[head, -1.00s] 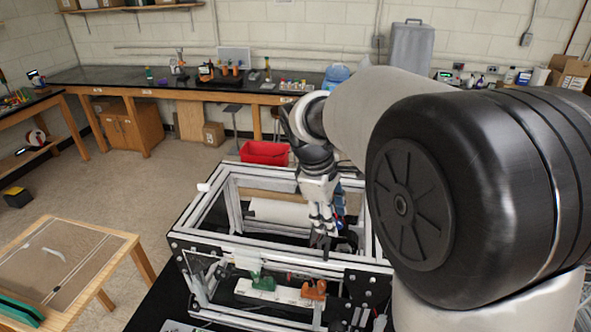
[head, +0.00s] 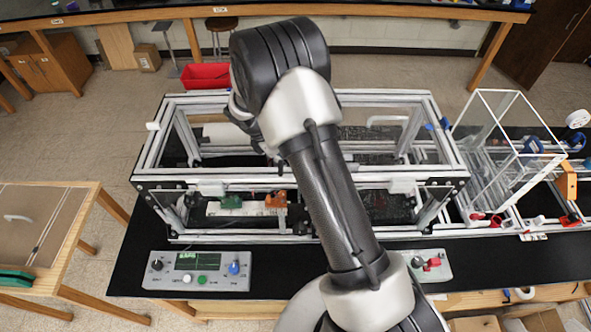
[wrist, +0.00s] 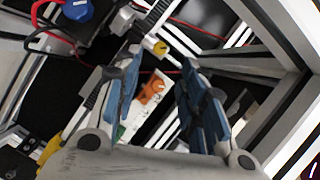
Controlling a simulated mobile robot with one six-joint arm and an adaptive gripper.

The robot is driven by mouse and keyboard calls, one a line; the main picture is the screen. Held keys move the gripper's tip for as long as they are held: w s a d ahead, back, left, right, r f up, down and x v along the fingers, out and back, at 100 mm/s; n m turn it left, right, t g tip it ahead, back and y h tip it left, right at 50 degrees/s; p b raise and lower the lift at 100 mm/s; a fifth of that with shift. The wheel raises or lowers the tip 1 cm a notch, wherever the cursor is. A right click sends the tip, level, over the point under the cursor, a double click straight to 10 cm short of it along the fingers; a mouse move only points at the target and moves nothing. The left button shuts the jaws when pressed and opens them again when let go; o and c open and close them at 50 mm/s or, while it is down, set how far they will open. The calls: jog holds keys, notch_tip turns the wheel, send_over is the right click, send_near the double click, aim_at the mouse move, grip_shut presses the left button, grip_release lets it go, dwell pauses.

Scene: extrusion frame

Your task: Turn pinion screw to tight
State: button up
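In the wrist view my gripper (wrist: 158,68) is open, its two blue-padded fingers apart with nothing held between them. A small yellow round knob (wrist: 160,47) sits at the end of a dark toothed bar, just beyond the gap between the fingertips. A blue knob (wrist: 78,10) is at the upper left. I cannot tell for sure which part is the pinion screw. An orange block (wrist: 152,90) on a white rail lies farther away, seen between the fingers. In the head view my arm hides the gripper, which is over the aluminium extrusion frame (head: 300,185).
Frame bars (wrist: 262,60) run close on the right in the wrist view, with red wires at the upper left. In the head view a control box (head: 197,270) stands at the front left, a clear box (head: 505,135) at the right and a red bin (head: 205,76) behind.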

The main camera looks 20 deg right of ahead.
jog(key=x, duration=0.8)
jog(key=shift+d+f, duration=0.15)
jog(key=shift+f, duration=0.15)
jog(key=shift+c, duration=0.5)
grip_shut()
